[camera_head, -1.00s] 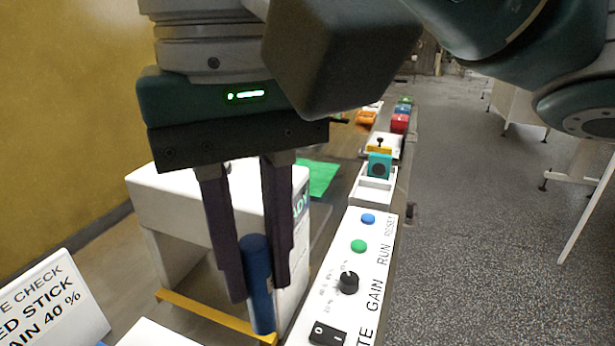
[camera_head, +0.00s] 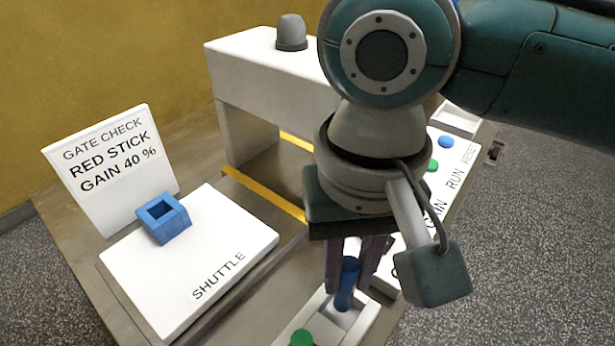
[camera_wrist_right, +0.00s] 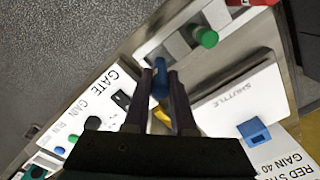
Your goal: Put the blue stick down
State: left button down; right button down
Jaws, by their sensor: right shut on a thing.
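My right gripper (camera_head: 350,284) is shut on the blue stick (camera_head: 347,292), which is upright between its fingers. In the wrist view the blue stick (camera_wrist_right: 160,78) shows at the fingertips of the right gripper (camera_wrist_right: 163,88). The stick's lower end is at or just over a white holder (camera_head: 368,322) at the bottom of the head view; I cannot tell whether it is seated. A green stick (camera_head: 302,338) stands in the same holder, also seen in the wrist view (camera_wrist_right: 205,37). My left gripper is not in view.
The white shuttle plate (camera_head: 222,250) carries an empty-looking blue socket (camera_head: 165,217). A gate-check sign (camera_head: 110,165) stands behind it. The white gate (camera_head: 265,65) and the control panel (camera_head: 455,160) lie farther back. A red thing (camera_wrist_right: 252,3) shows at the wrist view's top edge.

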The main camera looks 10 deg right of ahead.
aim_at(346, 289)
notch_tip(346, 289, down, 3)
jog(key=shift+r, duration=0.1)
jog(key=shift+f, duration=0.3)
jog(key=c, duration=0.7)
grip_release()
jog(key=shift+c, duration=0.2)
